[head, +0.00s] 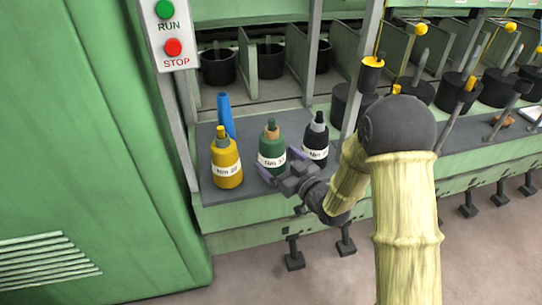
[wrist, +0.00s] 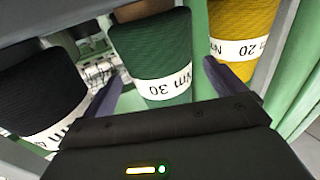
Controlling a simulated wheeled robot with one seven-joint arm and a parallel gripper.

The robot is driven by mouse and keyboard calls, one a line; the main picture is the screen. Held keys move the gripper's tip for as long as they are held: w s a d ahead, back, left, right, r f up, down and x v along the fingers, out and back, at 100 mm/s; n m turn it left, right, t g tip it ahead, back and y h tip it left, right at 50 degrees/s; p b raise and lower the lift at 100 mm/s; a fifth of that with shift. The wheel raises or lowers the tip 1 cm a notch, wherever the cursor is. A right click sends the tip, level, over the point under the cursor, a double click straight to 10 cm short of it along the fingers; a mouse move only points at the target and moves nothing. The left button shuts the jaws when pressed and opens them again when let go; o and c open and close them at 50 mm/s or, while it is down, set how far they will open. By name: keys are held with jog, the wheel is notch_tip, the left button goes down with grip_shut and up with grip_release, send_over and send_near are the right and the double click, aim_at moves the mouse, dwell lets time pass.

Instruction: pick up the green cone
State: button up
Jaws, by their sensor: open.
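The green cone (head: 271,144) stands upright on the grey shelf, with a white label reading "Nm 30". In the wrist view the green cone (wrist: 150,48) is straight ahead, between the two finger lines. My gripper (head: 282,166) is open in front of the green cone, its fingers pointing at it. In the wrist view my gripper (wrist: 160,85) shows one finger on each side of the cone's lower part, and I cannot tell whether they touch it. The fingers partly cover the cone's base in the head view.
A yellow cone (head: 226,160) labelled "Nm 20" stands close on the left, and a black cone (head: 316,138) close on the right. A blue tapered tube (head: 226,116) stands behind the yellow cone. A grey post (head: 360,70) rises right of the black cone. The shelf (head: 243,196) has a bare front edge.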

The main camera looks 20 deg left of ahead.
aim_at(274, 128)
jog(key=x, duration=0.3)
jog(key=shift+a, duration=0.25)
jog(key=shift+r, duration=0.1)
jog(key=c, duration=1.3)
notch_tip(274, 128, up, 10)
jog(key=shift+p, duration=1.2)
jog(key=shift+c, duration=0.2)
